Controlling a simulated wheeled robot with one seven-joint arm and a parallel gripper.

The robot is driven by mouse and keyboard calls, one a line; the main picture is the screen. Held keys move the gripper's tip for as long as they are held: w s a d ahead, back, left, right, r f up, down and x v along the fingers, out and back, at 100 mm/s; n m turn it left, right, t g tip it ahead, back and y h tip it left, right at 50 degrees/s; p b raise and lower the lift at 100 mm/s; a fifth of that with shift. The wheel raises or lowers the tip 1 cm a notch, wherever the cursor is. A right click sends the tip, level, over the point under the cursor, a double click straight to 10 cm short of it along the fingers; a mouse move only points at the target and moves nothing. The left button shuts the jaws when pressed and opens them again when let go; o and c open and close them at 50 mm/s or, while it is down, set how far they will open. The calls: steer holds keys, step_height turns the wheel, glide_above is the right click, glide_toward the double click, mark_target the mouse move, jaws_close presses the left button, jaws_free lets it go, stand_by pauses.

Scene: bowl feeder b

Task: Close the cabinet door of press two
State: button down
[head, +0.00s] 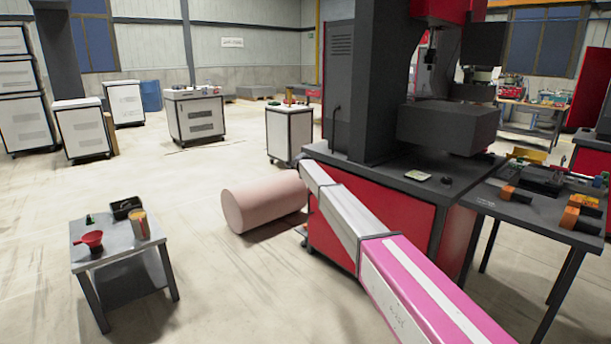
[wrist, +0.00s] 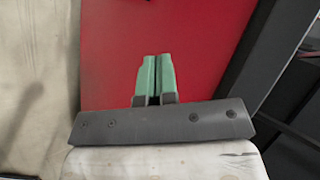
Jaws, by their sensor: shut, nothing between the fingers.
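The press (head: 372,80) is a dark grey machine on a red cabinet base, right of centre in the head view. Its red panel (head: 402,222) faces me, partly hidden behind my arm; I cannot tell there which panel is the door or how far it stands open. In the wrist view, a flat red panel (wrist: 110,50), likely the cabinet door, fills the middle, with a dark frame along its right side. My gripper (wrist: 158,58) has green fingers, shut and empty, pointing at this panel. Contact is unclear. The head view does not clearly show the fingers.
A pale pink cylinder (head: 262,203) lies left of the press. A small metal table (head: 115,248) with a red funnel stands front left. A dark worktable (head: 530,208) with orange parts adjoins the press at right. White cabinets (head: 195,118) stand behind.

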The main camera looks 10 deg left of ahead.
steer(key=s+a+r, duration=0.4)
steer(key=s+r, duration=0.1)
steer(key=r, duration=0.1)
steer(key=s+d+f+n+g+h, duration=0.1)
steer(key=s+d+f+n+g, duration=0.3)
steer(key=s+d, duration=0.7)
steer(key=s+d+f+n+t, duration=0.15)
steer(key=s+d+f, duration=0.5)
steer(key=d, duration=0.95)
steer(key=s+d+f+n+g+h, duration=0.1)
steer(key=s+d+f+n+g, duration=0.3)
steer(key=s+d, duration=0.75)
steer(key=s+d+f+n+g, duration=0.1)
steer(key=s+d+n, duration=0.1)
steer(key=s+d, duration=0.5)
steer(key=s+d+f+n+g+y, duration=0.1)
steer(key=s+d, duration=0.6)
steer(key=s, duration=0.8)
steer(key=s+d+f+n+g, duration=0.1)
steer(key=s+d+f+n, duration=0.2)
steer(key=s, duration=0.8)
steer(key=d+n, duration=0.2)
steer(key=d, duration=0.2)
steer(key=shift+s+d+f+y, duration=0.2)
steer(key=shift+s+d+y, duration=0.15)
steer(key=shift+y, duration=0.05)
